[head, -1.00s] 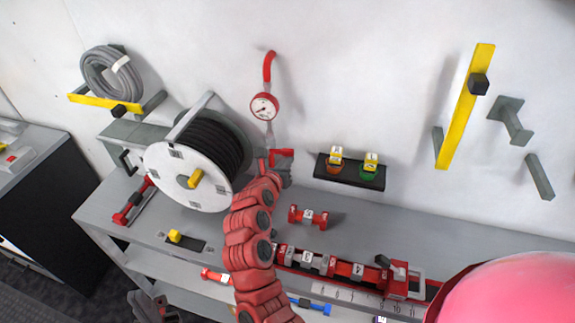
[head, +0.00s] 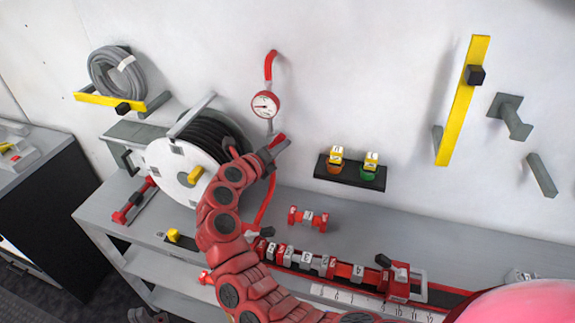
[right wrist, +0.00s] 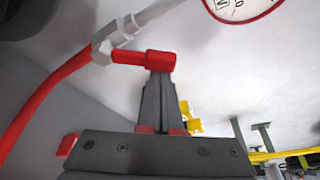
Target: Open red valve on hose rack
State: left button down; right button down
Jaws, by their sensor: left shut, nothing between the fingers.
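The red valve handle (head: 276,141) is on the hose line below the round gauge on the wall. In the right wrist view the handle (right wrist: 143,59) sticks out sideways from the pale valve body on the pipe. My right gripper (head: 276,151) is right at the handle. In the right wrist view its fingers (right wrist: 161,92) look closed together, and the handle's end covers their tips. I see no clear grip around it. My left gripper (head: 148,316) is shut and empty low at the left, partly cut off by the frame.
The gauge (head: 265,104) sits just above the valve, and the hose reel (head: 176,171) is close left of my right arm. A red hose (head: 264,205) runs down to the bench. A small shelf (head: 351,177) with orange and green knobs is to the right.

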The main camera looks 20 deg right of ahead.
jog(key=shift+w+a+r+n+h, duration=0.2)
jog(key=shift+a+r+n, duration=0.1)
jog(key=shift+n, duration=0.3)
jog(key=shift+w+a+r+n+h, duration=0.1)
jog(key=shift+a+r+n+h, duration=0.15)
jog(key=shift+n, duration=0.35)
jog(key=shift+w+a+r+n+h+b, duration=0.25)
jog(key=shift+a+r+n+h+b, duration=0.1)
jog(key=shift+n, duration=0.35)
jog(key=shift+w+a+r+b, duration=0.25)
jog(key=shift+w+a+b, duration=0.15)
jog(key=shift+a+b, duration=0.15)
jog(key=shift+a, duration=0.1)
